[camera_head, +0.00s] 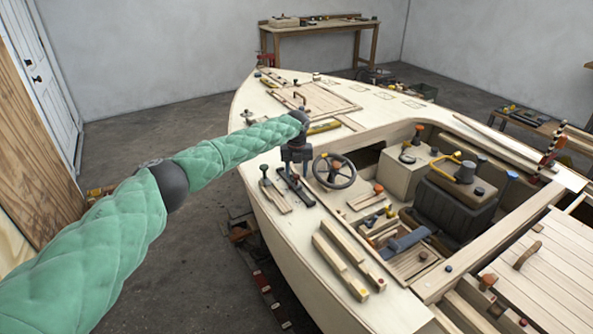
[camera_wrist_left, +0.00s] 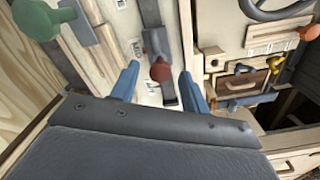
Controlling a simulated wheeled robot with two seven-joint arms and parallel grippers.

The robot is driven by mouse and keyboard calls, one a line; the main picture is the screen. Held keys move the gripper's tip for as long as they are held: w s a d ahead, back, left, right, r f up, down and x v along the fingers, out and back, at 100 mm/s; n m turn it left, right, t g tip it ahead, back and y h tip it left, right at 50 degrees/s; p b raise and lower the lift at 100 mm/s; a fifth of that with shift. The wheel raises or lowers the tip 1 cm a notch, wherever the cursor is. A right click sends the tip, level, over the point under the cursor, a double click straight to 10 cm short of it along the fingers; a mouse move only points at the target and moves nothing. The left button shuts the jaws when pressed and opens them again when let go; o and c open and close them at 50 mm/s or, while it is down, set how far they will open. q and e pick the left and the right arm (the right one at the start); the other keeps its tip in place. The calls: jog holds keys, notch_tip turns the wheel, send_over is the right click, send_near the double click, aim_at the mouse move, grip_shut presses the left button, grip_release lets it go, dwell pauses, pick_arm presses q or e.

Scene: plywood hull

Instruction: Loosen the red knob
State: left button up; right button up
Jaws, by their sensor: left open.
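The red knob (camera_wrist_left: 160,71) shows in the left wrist view as a dull red, rounded knob on a dark strip on the pale panel. My left gripper (camera_wrist_left: 159,72) has two blue fingers spread apart, one on each side of the knob in this view. I cannot tell whether either finger touches it. In the head view my left gripper (camera_head: 295,172) points down over the boat's side deck, left of the steering wheel (camera_head: 334,171). The red knob cannot be made out there; the gripper seems to cover it. My right gripper is not in view.
A green knob (camera_wrist_left: 38,18) on a grey lever stands left of the gripper in the wrist view. A lever with a dark knob (camera_head: 264,168) stands beside the gripper. Wooden blocks (camera_head: 340,262) lie on the near deck. An open cockpit with a dark seat (camera_head: 450,203) lies right.

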pick_arm(q)
jog(key=shift+f, duration=0.15)
jog(key=shift+c, duration=0.3)
jog(key=c, duration=0.9)
jog(key=shift+c, duration=0.2)
